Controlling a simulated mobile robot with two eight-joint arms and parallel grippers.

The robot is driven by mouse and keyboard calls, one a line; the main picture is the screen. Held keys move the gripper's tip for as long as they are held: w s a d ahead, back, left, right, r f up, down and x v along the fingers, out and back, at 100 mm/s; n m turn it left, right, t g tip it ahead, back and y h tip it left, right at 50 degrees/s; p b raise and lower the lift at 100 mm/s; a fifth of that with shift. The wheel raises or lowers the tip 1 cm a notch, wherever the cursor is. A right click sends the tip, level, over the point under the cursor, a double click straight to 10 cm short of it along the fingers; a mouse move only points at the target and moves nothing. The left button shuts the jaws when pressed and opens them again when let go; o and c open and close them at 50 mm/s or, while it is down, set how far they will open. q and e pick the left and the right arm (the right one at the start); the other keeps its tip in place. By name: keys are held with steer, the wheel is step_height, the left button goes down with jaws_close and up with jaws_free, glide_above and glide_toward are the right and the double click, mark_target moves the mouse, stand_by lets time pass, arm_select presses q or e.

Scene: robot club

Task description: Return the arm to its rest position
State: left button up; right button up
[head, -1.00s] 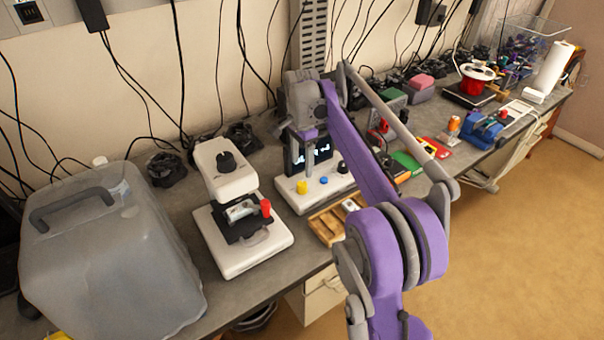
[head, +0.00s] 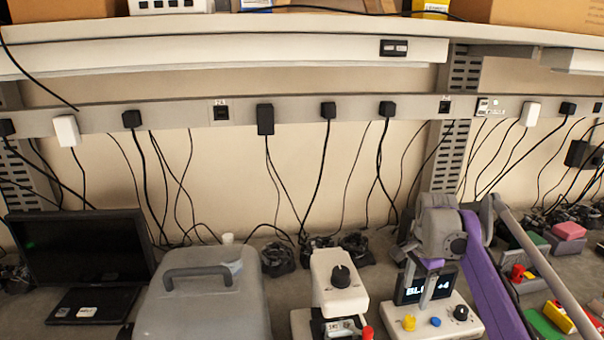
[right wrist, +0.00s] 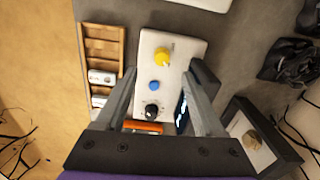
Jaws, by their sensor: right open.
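My right arm, purple and grey, comes in from the right in the head view. My right gripper (head: 422,286) points down in front of the display of a white device with yellow, blue and black knobs (head: 452,318). In the right wrist view the two fingers (right wrist: 161,75) are apart, with the device (right wrist: 180,50) showing between and beyond them. No held object is clear. An orange piece (right wrist: 143,126) shows near the base of the fingers; I cannot tell its distance. My left gripper is not in view.
A dark monitor (head: 80,250) is farther left. A wooden tray (right wrist: 103,45) lies beside the device. A shelf (head: 300,45) runs overhead; cables hang along the wall.

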steer(key=s+a+f+n+t, duration=0.3)
steer(key=s+a+n, duration=0.55)
steer(key=s, duration=0.35)
steer(key=s+a+f+n+t, duration=0.1)
steer(key=s+a+f+n, duration=0.1)
steer(key=s+f+n, duration=0.2)
steer(key=s+a+f+n+t, duration=0.1)
steer(key=s+a+f+n, duration=0.2)
steer(key=s+f, duration=0.3)
steer(key=s, duration=0.4)
steer(key=shift+s+f+n, duration=0.35)
steer(key=shift+s+f, duration=0.05)
